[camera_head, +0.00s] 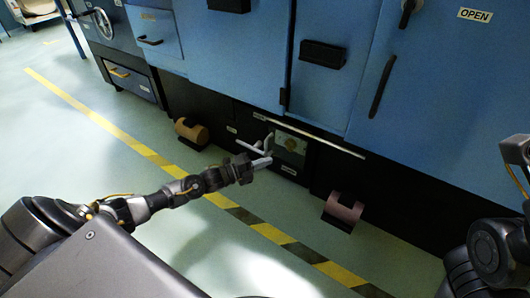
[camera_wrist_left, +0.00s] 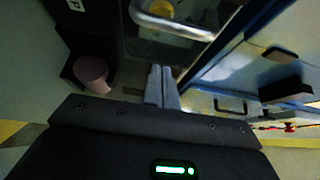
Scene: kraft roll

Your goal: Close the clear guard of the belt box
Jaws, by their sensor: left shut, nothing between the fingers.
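The belt box (camera_head: 289,168) is a dark recess low in the black base of the blue machine. Its clear guard (camera_head: 291,145) shows as a pale pane with a round yellowish part behind it. A pale bar handle (camera_head: 268,142) stands out at its left side. In the left wrist view the handle (camera_wrist_left: 172,27) crosses the top, with the yellowish part behind the pane. My left gripper (camera_head: 264,162) is shut and empty, just below the handle; its fingertips (camera_wrist_left: 162,72) appear apart from it. How far the guard stands open is unclear. My right gripper is outside the frame.
A brown roll (camera_head: 191,132) sticks out of the base to the left, and a pinkish-brown roll (camera_head: 343,211) to the right. A pale rail (camera_head: 300,136) runs above the box. Yellow-black floor tape (camera_head: 270,232) crosses the clear floor before the machine.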

